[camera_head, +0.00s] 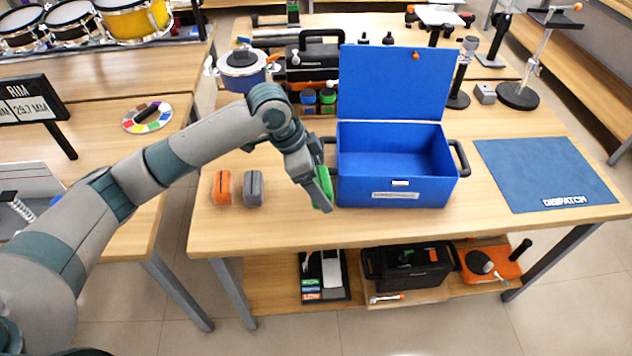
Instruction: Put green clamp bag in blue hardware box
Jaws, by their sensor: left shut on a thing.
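The blue hardware box (395,190) stands on the wooden table with its lid (394,85) raised; its inside looks empty. My left gripper (323,198) is at the left side of the box, pointing down, shut on the green clamp bag (325,189). The bag is partly hidden by the gripper. I cannot tell whether the bag touches the table or the box. My right gripper is not in view.
An orange bag (222,187) and a grey bag (253,187) stand left of my gripper. A blue mat (546,174) lies to the right of the box. A dark toolbox (315,58) and several stands are at the back. The table's front strip is clear.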

